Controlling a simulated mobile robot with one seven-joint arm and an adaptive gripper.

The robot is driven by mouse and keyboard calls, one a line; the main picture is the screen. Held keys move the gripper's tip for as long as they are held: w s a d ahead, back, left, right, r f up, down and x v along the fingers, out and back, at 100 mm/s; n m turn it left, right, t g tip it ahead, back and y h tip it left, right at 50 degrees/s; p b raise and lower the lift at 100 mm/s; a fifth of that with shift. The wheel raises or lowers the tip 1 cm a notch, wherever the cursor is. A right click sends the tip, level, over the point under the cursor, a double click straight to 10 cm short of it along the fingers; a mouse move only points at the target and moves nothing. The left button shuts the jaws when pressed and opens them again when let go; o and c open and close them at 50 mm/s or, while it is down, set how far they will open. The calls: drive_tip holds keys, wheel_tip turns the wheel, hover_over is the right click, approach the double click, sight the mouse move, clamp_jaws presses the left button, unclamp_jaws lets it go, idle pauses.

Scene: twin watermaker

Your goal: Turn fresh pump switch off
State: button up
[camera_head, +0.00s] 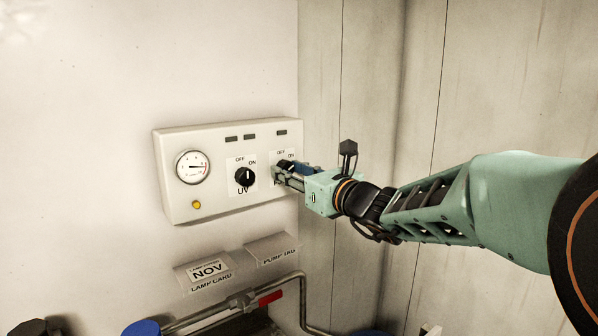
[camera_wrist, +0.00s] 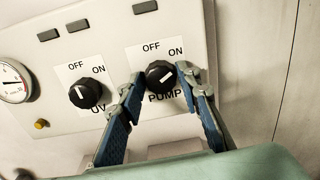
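The pump switch (camera_wrist: 160,76) is a black round knob with a white mark, above the PUMP label on a white control box (camera_head: 215,205). Its mark slants up and right, on the side of the ON label. In the wrist view, my gripper (camera_wrist: 163,80) has its two blue fingers spread, one on each side of the knob. The fingertips are close to the knob's sides; I cannot tell if they touch it. In the head view, my gripper (camera_head: 281,172) is at the box's right end and hides most of the pump switch.
A similar UV knob (camera_head: 244,177) sits left of the pump switch, near the left finger. The box also has a round gauge (camera_head: 194,167) and a yellow button (camera_head: 197,205). Below are label cards (camera_head: 208,270) and a pipe with a red handle (camera_head: 270,297). A panelled wall is at right.

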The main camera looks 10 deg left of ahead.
drive_tip(key=c, duration=0.7)
drive_tip(key=shift+f+n+b, duration=0.15)
drive_tip(key=shift+n+b, duration=0.15)
drive_tip(key=shift+b, duration=0.6)
drive_tip(key=n+b, duration=1.1)
drive_tip(key=b, duration=0.6)
drive_tip(key=shift+o, duration=0.2)
drive_tip(key=shift+n, duration=0.3)
drive_tip(key=o, duration=1.1)
